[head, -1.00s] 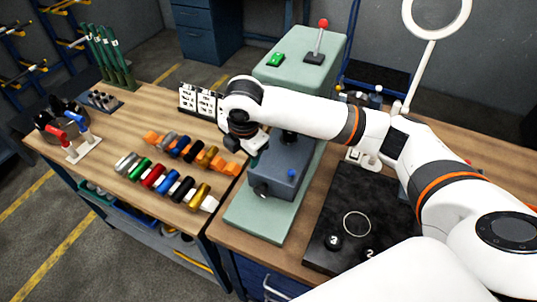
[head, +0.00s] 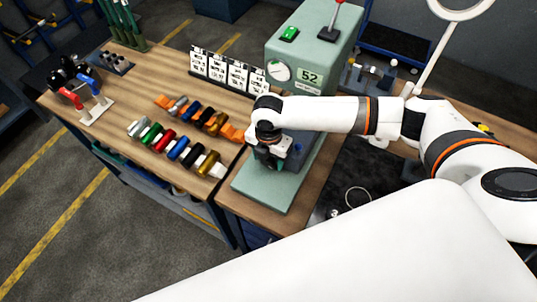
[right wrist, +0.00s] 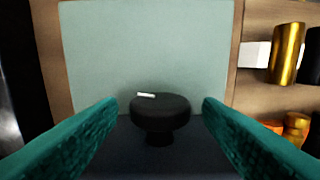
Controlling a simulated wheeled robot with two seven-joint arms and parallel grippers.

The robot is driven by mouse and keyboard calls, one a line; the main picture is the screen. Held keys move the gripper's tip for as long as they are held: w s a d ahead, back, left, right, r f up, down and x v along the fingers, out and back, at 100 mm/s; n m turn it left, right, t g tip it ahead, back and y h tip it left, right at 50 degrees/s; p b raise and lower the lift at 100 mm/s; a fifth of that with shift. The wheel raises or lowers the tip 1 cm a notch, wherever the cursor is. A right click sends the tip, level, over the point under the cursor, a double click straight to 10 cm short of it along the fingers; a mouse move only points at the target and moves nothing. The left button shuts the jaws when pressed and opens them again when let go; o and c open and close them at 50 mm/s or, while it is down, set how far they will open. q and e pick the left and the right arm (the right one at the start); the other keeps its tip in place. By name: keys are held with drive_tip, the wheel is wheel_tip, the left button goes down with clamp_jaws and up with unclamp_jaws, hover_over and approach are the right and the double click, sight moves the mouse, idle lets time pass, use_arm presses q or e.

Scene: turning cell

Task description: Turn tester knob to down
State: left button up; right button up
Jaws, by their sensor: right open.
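The tester (head: 305,60) is a pale green machine with a green switch, a red-tipped lever and a label reading 52. Its green base (head: 265,188) reaches toward me. The knob (right wrist: 160,112) is black and round, with a short white mark near its far edge, left of the middle. It sits on the front of a dark block, and my gripper hides it in the head view. My right gripper (head: 271,163) is at the block's front; in the wrist view its teal fingers (right wrist: 160,118) are spread on either side of the knob, with visible gaps. My left gripper is out of view.
Coloured cylinders (head: 178,148) lie in rows on the wooden bench (head: 150,85) at the left, with white cards (head: 225,70) behind. A black plate (head: 345,170) lies right of the tester. Red and blue handled tools (head: 90,100) stand at far left.

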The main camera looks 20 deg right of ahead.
drive_tip(key=shift+f, duration=0.45)
drive_tip(key=shift+c, duration=0.3)
drive_tip(key=c, duration=0.9)
drive_tip(key=g, duration=0.1)
drive_tip(key=g+h, duration=0.2)
drive_tip(key=shift+w+a, duration=0.25)
drive_tip(key=shift+w+g+h+b, duration=0.1)
drive_tip(key=shift+g+h+b, duration=0.6)
drive_tip(key=shift+g+h, duration=0.45)
